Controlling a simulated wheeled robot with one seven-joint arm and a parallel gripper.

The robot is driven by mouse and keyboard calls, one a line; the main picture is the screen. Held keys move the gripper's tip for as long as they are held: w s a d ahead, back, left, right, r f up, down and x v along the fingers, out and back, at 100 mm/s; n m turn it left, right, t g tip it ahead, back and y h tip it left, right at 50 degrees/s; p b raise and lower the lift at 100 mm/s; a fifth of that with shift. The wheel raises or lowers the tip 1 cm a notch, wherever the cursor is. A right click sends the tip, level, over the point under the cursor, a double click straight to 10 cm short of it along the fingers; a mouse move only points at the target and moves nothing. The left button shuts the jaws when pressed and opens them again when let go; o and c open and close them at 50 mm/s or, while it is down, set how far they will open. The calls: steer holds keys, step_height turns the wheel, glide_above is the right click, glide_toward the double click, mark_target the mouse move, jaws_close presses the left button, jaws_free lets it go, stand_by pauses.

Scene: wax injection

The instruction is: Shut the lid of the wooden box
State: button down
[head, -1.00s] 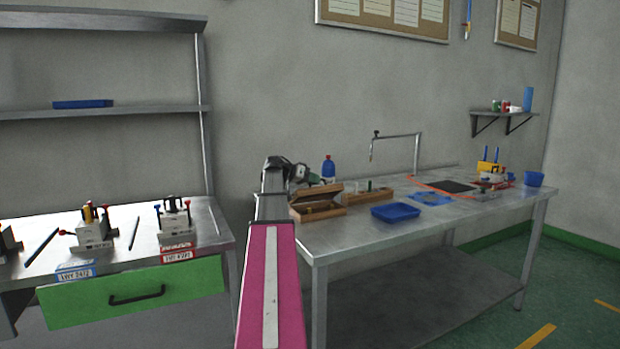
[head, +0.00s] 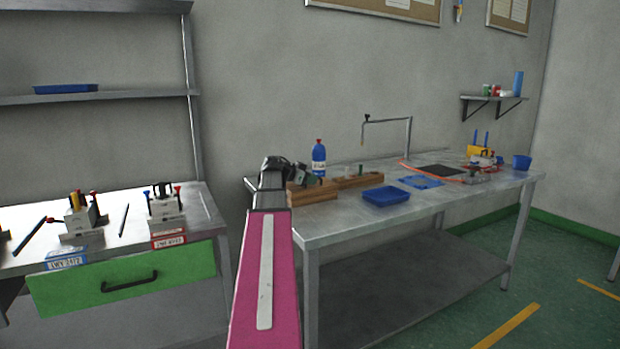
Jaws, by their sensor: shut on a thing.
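The wooden box (head: 314,194) stands at the near left end of the metal table. Its lid looks down on the body, with no gap that I can make out. My gripper (head: 313,180) is at the top left of the box, at the lid. It is shut on the lid's edge, though the fingertips are small and dark and the contact is hard to see. My arm hides part of the box's left side.
A blue tray (head: 387,196) lies right of the box, and a wooden holder (head: 358,181) stands behind. A blue bottle (head: 318,158) stands at the back. A green-drawer bench (head: 122,281) is at left. The table's front edge is mostly clear.

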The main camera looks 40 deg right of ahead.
steer(key=shift+s+a+f, duration=0.1)
steer(key=shift+f, duration=0.1)
steer(key=c, duration=1.2)
jaws_free()
steer(key=shift+r, duration=0.1)
steer(key=v, duration=1)
steer(key=shift+a+r, duration=0.15)
steer(key=shift+a, duration=0.15)
